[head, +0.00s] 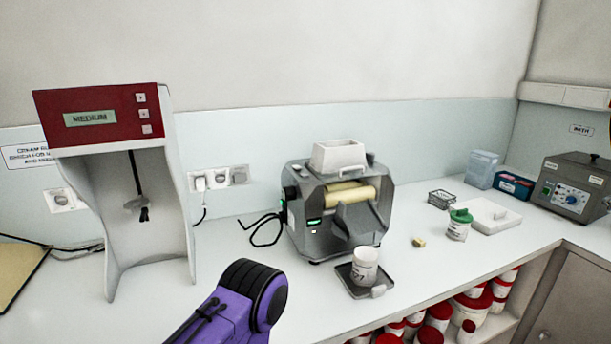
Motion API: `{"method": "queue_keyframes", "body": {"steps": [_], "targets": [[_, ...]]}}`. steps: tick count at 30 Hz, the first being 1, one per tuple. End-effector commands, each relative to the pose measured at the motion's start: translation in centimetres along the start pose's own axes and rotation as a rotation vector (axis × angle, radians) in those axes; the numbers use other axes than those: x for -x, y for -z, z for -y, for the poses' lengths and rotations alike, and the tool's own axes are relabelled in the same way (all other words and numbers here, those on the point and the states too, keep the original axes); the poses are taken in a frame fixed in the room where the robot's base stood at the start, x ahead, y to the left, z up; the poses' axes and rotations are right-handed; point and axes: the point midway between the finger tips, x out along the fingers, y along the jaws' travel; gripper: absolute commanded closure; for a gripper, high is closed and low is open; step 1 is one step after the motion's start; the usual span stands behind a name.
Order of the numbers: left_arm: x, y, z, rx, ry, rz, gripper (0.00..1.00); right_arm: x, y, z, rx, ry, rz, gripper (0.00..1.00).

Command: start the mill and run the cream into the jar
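The grey mill (310,240) stands on the counter in the middle of the head view. It has a white hopper (339,157) on top and cream-coloured rollers (350,193) at the front. A green-lit switch (313,222) is on its front left. A grey sloping apron (362,222) comes down from the rollers. A white open-topped jar (365,265) with dark marks stands upright on a small dark tray (350,284), below and in front of the apron. Whether cream is in the jar is too small to tell. Neither of my grippers shows; only a purple arm link of mine does.
A stirrer stand (180,220) with a red panel reading MEDIUM stands at left. To the right are a green-lidded jar (459,225), a small yellowish block (419,242), a wire basket (440,200), a white slab (490,214) and a grey bath (570,186). Red-lidded tubs fill the shelf below.

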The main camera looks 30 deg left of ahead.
Motion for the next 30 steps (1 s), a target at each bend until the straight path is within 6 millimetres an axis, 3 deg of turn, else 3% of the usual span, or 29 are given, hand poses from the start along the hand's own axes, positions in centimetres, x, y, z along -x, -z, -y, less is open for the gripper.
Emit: {"method": "queue_keyframes", "body": {"steps": [8, 11, 15, 30], "targets": [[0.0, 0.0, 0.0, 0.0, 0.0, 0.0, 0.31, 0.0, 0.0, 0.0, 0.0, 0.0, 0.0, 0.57], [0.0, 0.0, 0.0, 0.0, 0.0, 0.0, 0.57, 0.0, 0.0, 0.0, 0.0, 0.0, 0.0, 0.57], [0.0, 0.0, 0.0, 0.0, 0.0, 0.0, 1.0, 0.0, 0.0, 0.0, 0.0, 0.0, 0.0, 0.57], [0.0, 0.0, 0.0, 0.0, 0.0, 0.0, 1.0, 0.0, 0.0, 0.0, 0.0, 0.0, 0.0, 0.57]]}}
